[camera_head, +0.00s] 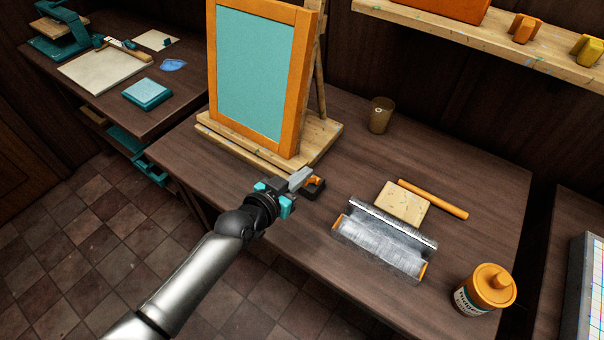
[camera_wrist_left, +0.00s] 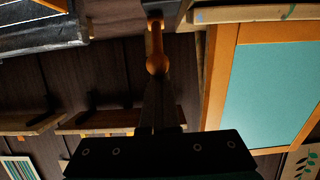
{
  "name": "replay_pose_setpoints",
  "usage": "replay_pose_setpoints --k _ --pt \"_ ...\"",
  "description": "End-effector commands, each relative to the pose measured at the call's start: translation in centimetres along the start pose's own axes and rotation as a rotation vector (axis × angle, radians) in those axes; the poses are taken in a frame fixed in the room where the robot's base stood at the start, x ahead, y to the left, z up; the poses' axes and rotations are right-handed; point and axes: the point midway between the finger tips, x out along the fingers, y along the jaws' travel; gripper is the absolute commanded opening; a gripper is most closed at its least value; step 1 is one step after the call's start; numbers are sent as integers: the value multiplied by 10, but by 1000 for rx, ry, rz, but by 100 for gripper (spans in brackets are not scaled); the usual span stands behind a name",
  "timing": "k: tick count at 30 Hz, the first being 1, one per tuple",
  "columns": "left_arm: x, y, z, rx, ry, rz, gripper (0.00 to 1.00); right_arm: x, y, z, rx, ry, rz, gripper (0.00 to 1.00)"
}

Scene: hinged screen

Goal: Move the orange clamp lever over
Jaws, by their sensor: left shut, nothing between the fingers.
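The orange clamp lever (camera_head: 314,181) sits on a small dark clamp base at the front right corner of the wooden stand. Its orange arm and rounded end also show in the left wrist view (camera_wrist_left: 157,50). My left gripper (camera_head: 301,179) is shut and empty, with its fingertips close beside the lever; in the left wrist view the fingers (camera_wrist_left: 158,82) point at the lever's rounded end. I cannot tell whether they touch it. The hinged screen (camera_head: 255,70), teal mesh in an orange frame, stands raised on the wooden base (camera_head: 324,138). My right gripper is not in view.
To the right lie a metal tray-like piece (camera_head: 385,245), a pale block (camera_head: 404,203) and an orange rod (camera_head: 433,199). A brown cup (camera_head: 381,115) stands behind, and an orange-lidded jar (camera_head: 485,290) at the front right. The table between the stand and the cup is clear.

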Motion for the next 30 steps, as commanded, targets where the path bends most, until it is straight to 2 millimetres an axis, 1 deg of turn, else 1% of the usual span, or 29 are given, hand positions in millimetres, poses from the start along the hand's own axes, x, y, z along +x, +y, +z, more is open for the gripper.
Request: replay_pose_setpoints --k 9,18,27,30 --pt "12 0 -16 -2 0 1 0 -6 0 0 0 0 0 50" --pt "13 0 -17 -1 -1 1 0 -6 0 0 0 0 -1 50" --pt "13 0 -17 -1 -1 1 32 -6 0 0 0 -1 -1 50" --pt "13 0 -17 -1 -1 1 32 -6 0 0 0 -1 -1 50"
